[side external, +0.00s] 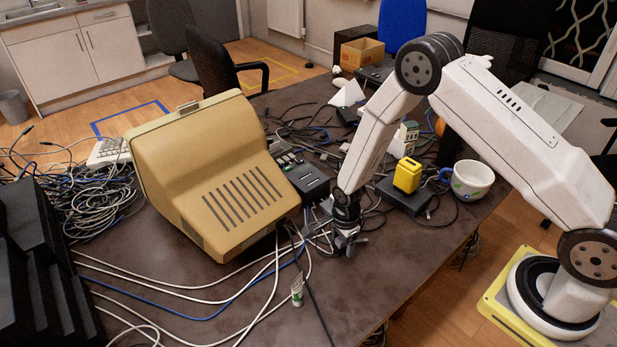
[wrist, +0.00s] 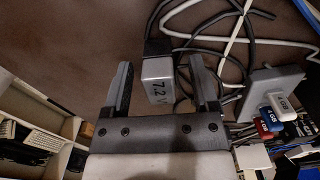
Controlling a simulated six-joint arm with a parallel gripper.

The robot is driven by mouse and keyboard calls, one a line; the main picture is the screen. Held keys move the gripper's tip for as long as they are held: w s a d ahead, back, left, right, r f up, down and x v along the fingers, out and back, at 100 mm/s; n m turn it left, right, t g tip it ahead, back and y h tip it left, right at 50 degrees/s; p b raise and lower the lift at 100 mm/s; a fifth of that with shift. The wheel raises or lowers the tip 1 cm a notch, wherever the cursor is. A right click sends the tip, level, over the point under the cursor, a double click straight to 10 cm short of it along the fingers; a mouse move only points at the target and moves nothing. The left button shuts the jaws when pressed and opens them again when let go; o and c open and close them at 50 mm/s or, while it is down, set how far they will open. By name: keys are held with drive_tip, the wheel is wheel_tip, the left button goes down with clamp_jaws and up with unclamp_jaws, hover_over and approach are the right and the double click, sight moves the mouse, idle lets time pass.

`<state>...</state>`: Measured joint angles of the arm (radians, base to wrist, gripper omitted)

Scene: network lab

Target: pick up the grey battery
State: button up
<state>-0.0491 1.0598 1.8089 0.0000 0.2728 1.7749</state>
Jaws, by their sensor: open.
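The grey battery (wrist: 158,80) shows in the wrist view as a silver block marked 7.2 V with a dark end. It lies between the two fingers of my gripper (wrist: 161,63), with a gap on each side, closer to the left finger. My gripper is open and holds nothing. In the side view my gripper (side external: 347,243) points down low over the table, right of the beige monitor. I cannot make out the battery in the side view; the fingers hide that spot.
The beige monitor (side external: 213,175) stands left of my gripper. Cables run across the table (side external: 370,300) close by. A yellow block (side external: 407,175) on a dark box, a white mug (side external: 470,180) and a small white-green cylinder (side external: 297,292) stand around.

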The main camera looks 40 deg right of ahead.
clamp_jaws()
idle(0.3)
drive_tip(key=shift+r, duration=0.15)
drive_tip(key=shift+r, duration=1.1)
drive_tip(key=s+r, duration=1)
drive_tip(key=s, duration=0.4)
drive_tip(key=shift+d+r, duration=0.25)
drive_tip(key=shift+r, duration=0.05)
